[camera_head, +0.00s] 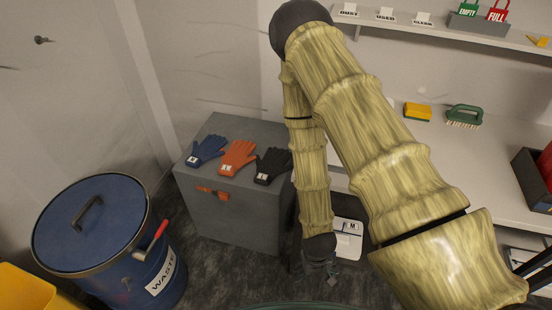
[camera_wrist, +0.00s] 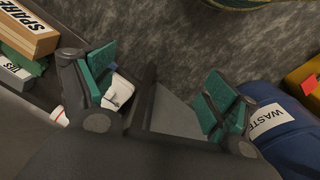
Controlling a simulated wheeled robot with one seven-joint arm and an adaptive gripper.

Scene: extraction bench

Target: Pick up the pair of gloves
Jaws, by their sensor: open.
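Three sets of gloves lie side by side on top of a grey cabinet in the head view: blue gloves (camera_head: 208,149), orange gloves (camera_head: 238,157) and black gloves (camera_head: 271,165). Each has a small white label; I cannot tell whether each is a pair. My gripper (camera_head: 320,272) hangs low, to the right of the cabinet and below its top, apart from the gloves. In the wrist view my gripper (camera_wrist: 160,90) has its green-padded fingers spread wide with nothing held. No gloves show in the wrist view.
The grey cabinet (camera_head: 235,215) has an orange handle or strap on its front. A blue waste drum (camera_head: 90,225) stands left of it. A bench (camera_head: 490,165) with brushes is at right. A white item (camera_head: 348,240) marked M is beside my gripper. A SPARE box (camera_wrist: 28,30) shows in the wrist view.

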